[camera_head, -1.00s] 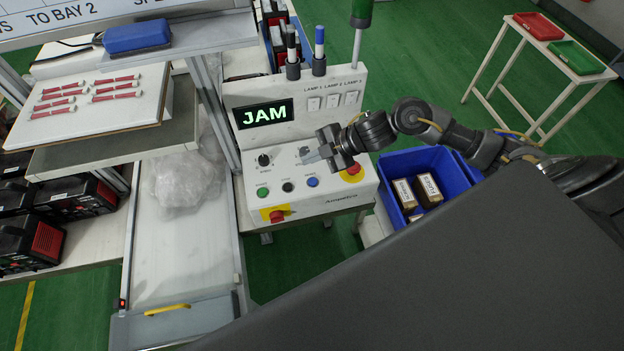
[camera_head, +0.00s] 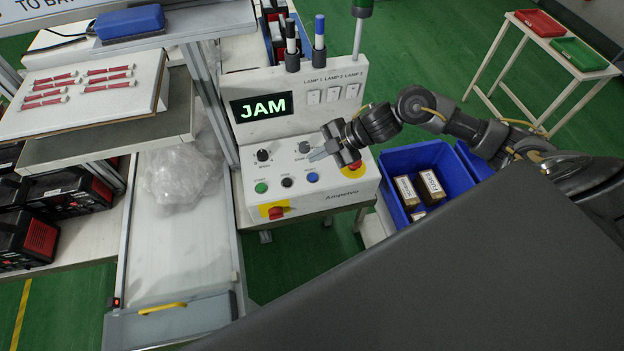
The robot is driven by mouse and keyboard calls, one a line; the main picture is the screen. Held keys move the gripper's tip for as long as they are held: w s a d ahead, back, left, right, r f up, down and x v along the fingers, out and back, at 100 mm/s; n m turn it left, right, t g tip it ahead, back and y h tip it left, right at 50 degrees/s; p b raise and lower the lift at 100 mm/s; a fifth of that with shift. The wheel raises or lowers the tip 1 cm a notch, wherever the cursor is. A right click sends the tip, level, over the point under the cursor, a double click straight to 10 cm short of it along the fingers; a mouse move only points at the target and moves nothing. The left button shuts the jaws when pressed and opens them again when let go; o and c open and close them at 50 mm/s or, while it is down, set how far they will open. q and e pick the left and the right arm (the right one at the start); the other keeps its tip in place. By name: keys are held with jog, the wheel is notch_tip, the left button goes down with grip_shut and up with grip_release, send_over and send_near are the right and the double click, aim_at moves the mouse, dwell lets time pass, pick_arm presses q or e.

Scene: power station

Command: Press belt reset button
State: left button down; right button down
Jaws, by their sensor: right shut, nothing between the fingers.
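A white control box (camera_head: 300,207) stands at the middle of the head view, with a lit display (camera_head: 262,107) reading JAM. Its sloped face bears a green button (camera_head: 261,188), a black button (camera_head: 287,182) and a blue button (camera_head: 312,177) in a row, with small labels too blurred to read. Black knobs (camera_head: 263,155) sit above them. My right gripper (camera_head: 318,154) is shut and empty. Its tips hover over the face, above and just beyond the blue button, apparently not touching it. My left gripper is out of view.
A blue bin (camera_head: 396,201) with small boxes stands to the right. The conveyor (camera_head: 180,240) with a crumpled clear bag (camera_head: 182,174) lies left.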

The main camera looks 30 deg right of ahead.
jog(key=b, duration=0.3)
send_over(317, 176)
notch_tip(317, 176, down, 4)
jog(key=shift+f, duration=0.15)
jog(key=shift+f+b, duration=0.65)
jog(key=shift+f, duration=0.2)
jog(key=shift+f, duration=0.1)
dwell(0.9)
jog(key=shift+f, duration=0.3)
jog(key=shift+a+f+b, duration=0.1)
jog(key=shift+f+b, duration=0.3)
jog(key=shift+b, duration=0.05)
dwell(0.5)
jog(key=shift+r, duration=0.1)
dwell(0.3)
jog(key=shift+r+p, duration=0.75)
jog(key=shift+p, duration=0.15)
